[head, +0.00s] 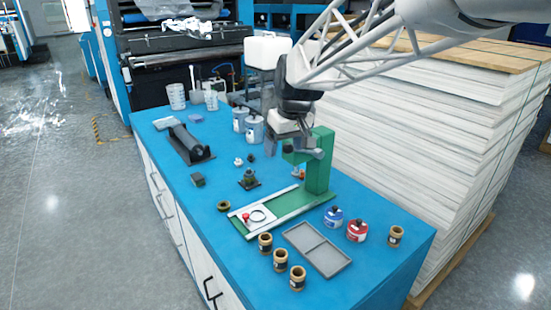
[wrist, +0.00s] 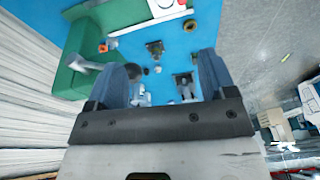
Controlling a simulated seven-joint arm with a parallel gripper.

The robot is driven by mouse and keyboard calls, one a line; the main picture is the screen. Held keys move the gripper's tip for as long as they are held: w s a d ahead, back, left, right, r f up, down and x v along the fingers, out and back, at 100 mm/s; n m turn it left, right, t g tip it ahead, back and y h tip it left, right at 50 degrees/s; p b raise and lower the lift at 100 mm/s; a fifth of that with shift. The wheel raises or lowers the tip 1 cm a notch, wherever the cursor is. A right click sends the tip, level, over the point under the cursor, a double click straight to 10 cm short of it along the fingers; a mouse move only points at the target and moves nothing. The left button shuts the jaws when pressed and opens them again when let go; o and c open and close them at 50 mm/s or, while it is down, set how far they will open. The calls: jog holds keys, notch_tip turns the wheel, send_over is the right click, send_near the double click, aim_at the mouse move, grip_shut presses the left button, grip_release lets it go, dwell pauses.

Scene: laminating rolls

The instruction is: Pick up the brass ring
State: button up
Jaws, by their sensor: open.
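Several brass-coloured collars (head: 280,259) stand near the front edge by a grey tray (head: 317,249). A blue-labelled tin (head: 333,217) and a red-labelled tin (head: 357,229) stand right of the tray. A dark roller (head: 188,142) lies at left. Stacked sheets (head: 420,130) rise behind the bench.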

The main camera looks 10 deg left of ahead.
jog(key=w+a+f+n, duration=0.15)
jog(key=w+a, duration=0.25)
jog(key=a, duration=0.4)
jog(key=n+g+h, duration=0.2)
jog(key=n, duration=0.2)
send_over(222, 202)
notch_tip(222, 202, down, 23)
jog(key=shift+s+d, duration=0.2)
jog(key=shift+s, duration=0.25)
jog(key=shift+f, duration=0.1)
jog(key=shift+f, duration=1.25)
jog(key=shift+f, duration=2.6)
